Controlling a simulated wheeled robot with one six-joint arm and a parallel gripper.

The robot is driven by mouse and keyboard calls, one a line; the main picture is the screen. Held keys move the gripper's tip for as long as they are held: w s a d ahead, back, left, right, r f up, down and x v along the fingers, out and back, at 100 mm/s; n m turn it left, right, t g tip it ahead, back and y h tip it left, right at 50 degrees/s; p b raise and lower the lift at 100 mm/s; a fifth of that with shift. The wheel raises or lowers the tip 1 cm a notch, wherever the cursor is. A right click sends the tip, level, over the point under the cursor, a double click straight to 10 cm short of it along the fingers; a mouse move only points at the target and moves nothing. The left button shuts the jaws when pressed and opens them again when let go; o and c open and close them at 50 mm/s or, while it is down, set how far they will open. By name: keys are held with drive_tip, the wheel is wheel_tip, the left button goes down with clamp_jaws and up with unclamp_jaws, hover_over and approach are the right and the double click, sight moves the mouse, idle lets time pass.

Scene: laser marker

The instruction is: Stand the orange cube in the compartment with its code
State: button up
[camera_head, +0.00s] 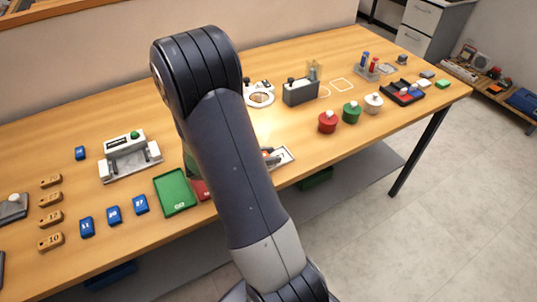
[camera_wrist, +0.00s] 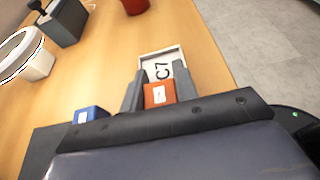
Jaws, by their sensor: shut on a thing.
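In the wrist view, my gripper (camera_wrist: 158,88) is shut on the orange cube (camera_wrist: 156,97), with a grey finger on either side of it. The cube's face has a small white label that I cannot read. Just beyond it is a shallow white-walled compartment (camera_wrist: 146,65) with C7 in black on its floor. The cube overlaps its near part, and I cannot tell whether it touches the floor. In the head view the white compartment (camera_head: 285,154) shows right of my arm, which hides most of my gripper and the cube.
A blue block (camera_wrist: 90,114) is left of my gripper in the wrist view. In the head view, a green tray (camera_head: 175,192) is left of my arm. A red pot (camera_head: 327,122) and a grey box (camera_head: 300,92) stand to the right. The table's front edge is close.

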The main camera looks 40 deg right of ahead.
drive_tip(key=shift+f, duration=0.1)
idle(0.5)
drive_tip(key=o, duration=1.1)
drive_tip(key=shift+c, duration=0.2)
drive_tip(key=shift+o, duration=0.3)
drive_tip(key=v, duration=1)
drive_tip(key=shift+w+a, duration=0.1)
drive_tip(key=shift+a, duration=0.3)
drive_tip(key=x, duration=1.1)
drive_tip(key=shift+r, duration=0.4)
